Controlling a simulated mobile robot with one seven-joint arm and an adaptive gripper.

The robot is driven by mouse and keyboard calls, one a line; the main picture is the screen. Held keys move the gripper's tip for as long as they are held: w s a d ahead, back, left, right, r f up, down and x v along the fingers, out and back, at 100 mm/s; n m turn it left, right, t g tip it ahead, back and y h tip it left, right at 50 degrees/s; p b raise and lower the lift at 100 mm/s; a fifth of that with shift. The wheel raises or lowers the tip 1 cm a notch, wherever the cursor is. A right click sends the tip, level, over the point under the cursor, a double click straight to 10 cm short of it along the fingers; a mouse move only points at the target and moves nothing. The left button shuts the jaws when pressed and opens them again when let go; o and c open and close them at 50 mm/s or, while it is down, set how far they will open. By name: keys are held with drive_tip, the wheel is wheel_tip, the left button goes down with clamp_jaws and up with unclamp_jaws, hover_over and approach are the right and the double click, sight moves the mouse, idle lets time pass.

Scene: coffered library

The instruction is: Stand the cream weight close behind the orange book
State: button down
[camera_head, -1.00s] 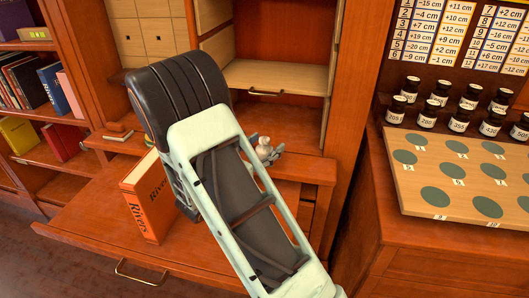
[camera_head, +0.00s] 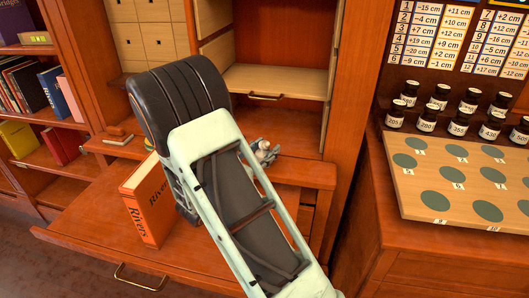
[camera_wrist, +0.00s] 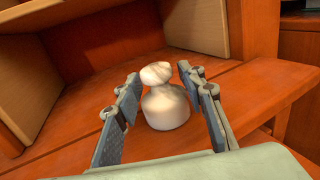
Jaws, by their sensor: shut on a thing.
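The cream weight (camera_wrist: 165,106) is a pale, round-knobbed piece with a wide body, upright between the fingers of my gripper (camera_wrist: 160,80) in the wrist view. My gripper is shut on it. In the head view my gripper (camera_head: 265,152) is just right of my wrist, over the raised ledge at the back of the desk, and the weight is mostly hidden by the fingers. I cannot tell whether its base touches the wood. The orange book (camera_head: 148,207), marked "Rivers", stands upright on the desk top, left of my arm, apart from the gripper.
The desk top (camera_head: 90,222) is bare left of the book. An open wooden cubby (camera_head: 275,80) rises behind the ledge. A small book (camera_head: 118,139) lies at the ledge's left end. Several bottles (camera_head: 427,118) and a board with green discs (camera_head: 450,175) are at right.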

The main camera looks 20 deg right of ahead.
sight(265, 142)
wheel_tip(265, 142, up, 10)
drive_tip(key=p, duration=0.3)
drive_tip(key=shift+f, duration=0.1)
drive_tip(key=shift+y, duration=0.3)
drive_tip(key=a+f, duration=0.1)
drive_tip(key=a, duration=0.1)
drive_tip(key=s+a+f, duration=0.1)
drive_tip(key=a, duration=0.1)
drive_tip(key=s+a+f, duration=0.1)
drive_tip(key=a+f, duration=0.1)
drive_tip(key=shift+s+f, duration=0.1)
drive_tip(key=shift+s, duration=0.1)
drive_tip(key=s+a+f+n+t, duration=0.1)
drive_tip(key=s+a+f, duration=0.3)
drive_tip(key=s+a, duration=0.15)
wheel_tip(265, 142, up, 21)
drive_tip(key=n+t+y+p, duration=0.4)
drive_tip(key=y+p, duration=0.1)
drive_tip(key=p, duration=2.3)
drive_tip(key=shift+w+a+r+t+y, duration=0.2)
drive_tip(key=shift+t+y, duration=0.1)
drive_tip(key=shift+t, duration=0.1)
drive_tip(key=shift+f, duration=0.1)
